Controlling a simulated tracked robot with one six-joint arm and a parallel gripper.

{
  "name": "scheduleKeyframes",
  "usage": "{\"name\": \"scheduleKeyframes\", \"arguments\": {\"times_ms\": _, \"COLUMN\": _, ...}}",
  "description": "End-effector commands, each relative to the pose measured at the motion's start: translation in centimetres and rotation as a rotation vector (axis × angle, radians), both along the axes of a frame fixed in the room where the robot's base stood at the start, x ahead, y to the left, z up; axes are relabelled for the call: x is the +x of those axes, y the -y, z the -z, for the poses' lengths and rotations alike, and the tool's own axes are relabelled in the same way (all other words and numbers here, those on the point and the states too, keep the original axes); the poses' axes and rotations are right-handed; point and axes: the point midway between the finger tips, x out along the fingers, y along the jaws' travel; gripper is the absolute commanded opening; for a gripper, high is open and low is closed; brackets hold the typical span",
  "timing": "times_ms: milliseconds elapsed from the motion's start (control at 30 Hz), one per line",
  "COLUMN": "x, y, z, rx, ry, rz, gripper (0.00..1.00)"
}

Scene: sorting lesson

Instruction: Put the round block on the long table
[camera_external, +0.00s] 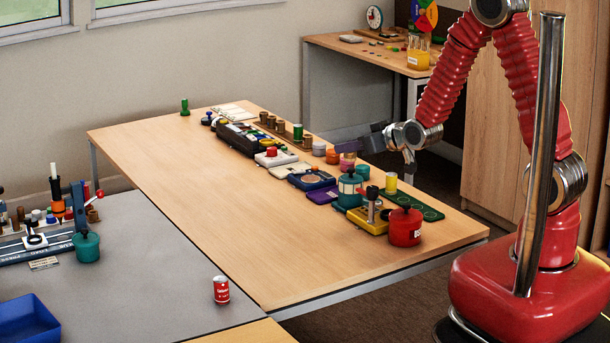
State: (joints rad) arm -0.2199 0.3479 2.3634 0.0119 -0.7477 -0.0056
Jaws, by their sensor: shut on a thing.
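The long table (200,165) is the wooden-topped one running through the middle, with a row of objects along its right side. My gripper (346,150) reaches in from the right, low over that row. It is shut on a small pinkish round block (347,162), partly hidden by the jaws. I cannot tell whether the block touches the table top. An orange round piece (332,156) and a pale one (319,149) stand just left of it. A teal pot (350,190) stands just in front.
A red lidded pot (405,227), a yellow-based device (370,220) and a green strip (415,205) crowd the near right. The long table's left half is clear. A grey table holds a red can (221,290) and a blue tray (25,320).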

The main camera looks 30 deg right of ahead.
Motion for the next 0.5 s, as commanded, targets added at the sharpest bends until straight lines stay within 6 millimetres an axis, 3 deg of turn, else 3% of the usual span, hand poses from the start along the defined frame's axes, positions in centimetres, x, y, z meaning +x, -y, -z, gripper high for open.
{"name": "scheduleKeyframes", "arguments": {"times_ms": 100, "x": -0.1, "y": 4.1, "z": -1.3, "rx": 0.000, "ry": 0.003, "rz": 0.061, "gripper": 0.04}}
{"name": "scheduleKeyframes", "arguments": {"times_ms": 300, "x": 0.2, "y": 10.0, "z": -3.6, "rx": 0.001, "ry": 0.004, "rz": 0.159, "gripper": 0.04}}
{"name": "scheduleKeyframes", "arguments": {"times_ms": 500, "x": 0.3, "y": 12.9, "z": -4.3, "rx": -0.001, "ry": 0.000, "rz": 0.208, "gripper": 0.04}}
